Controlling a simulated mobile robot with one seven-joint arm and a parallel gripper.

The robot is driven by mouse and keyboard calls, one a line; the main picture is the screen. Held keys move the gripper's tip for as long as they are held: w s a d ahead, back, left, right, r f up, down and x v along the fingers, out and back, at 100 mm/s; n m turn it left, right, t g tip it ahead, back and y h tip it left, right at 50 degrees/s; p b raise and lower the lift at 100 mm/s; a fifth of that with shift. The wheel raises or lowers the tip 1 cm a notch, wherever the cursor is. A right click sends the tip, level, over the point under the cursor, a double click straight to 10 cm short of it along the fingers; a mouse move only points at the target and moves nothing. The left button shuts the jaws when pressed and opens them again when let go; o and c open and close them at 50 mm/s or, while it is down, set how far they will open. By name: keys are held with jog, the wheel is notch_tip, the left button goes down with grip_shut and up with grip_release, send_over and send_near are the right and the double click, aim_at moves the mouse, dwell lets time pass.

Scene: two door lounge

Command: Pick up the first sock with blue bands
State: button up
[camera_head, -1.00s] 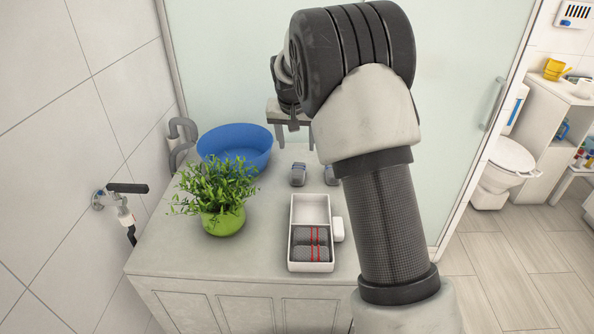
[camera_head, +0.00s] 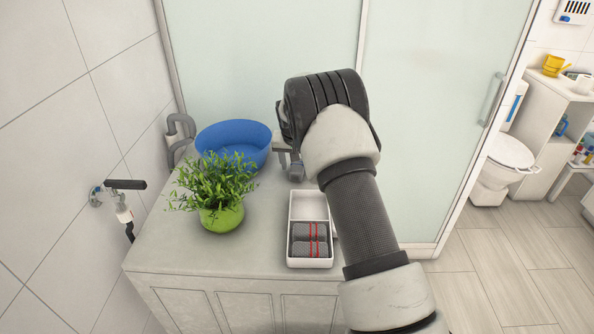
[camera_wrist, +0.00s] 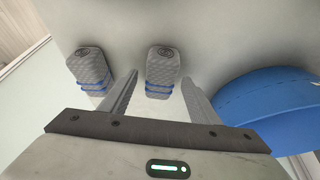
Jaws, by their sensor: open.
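Two rolled grey socks with blue bands lie side by side on the counter in the wrist view. One sock (camera_wrist: 162,68) is in line with the gap between my fingers, and the other sock (camera_wrist: 90,68) is outside the left finger. My gripper (camera_wrist: 160,82) is open, with a finger on either side of the near end of the middle sock. I cannot tell whether they touch it. In the head view one sock (camera_head: 297,172) shows just below my gripper (camera_head: 287,160); my arm hides the other.
A white divided box (camera_head: 308,205) with red-banded grey socks (camera_head: 310,240) stands at the counter's front. A blue basin (camera_head: 234,140) is close on the left, also in the wrist view (camera_wrist: 265,98). A green potted plant (camera_head: 220,195) stands left of the box. A glass panel (camera_head: 430,120) is behind.

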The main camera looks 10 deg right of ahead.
jog(key=shift+w+f, duration=0.2)
jog(key=shift+f, duration=0.25)
jog(key=c, duration=1.1)
jog(key=shift+r, duration=0.1)
jog(key=shift+c, duration=0.2)
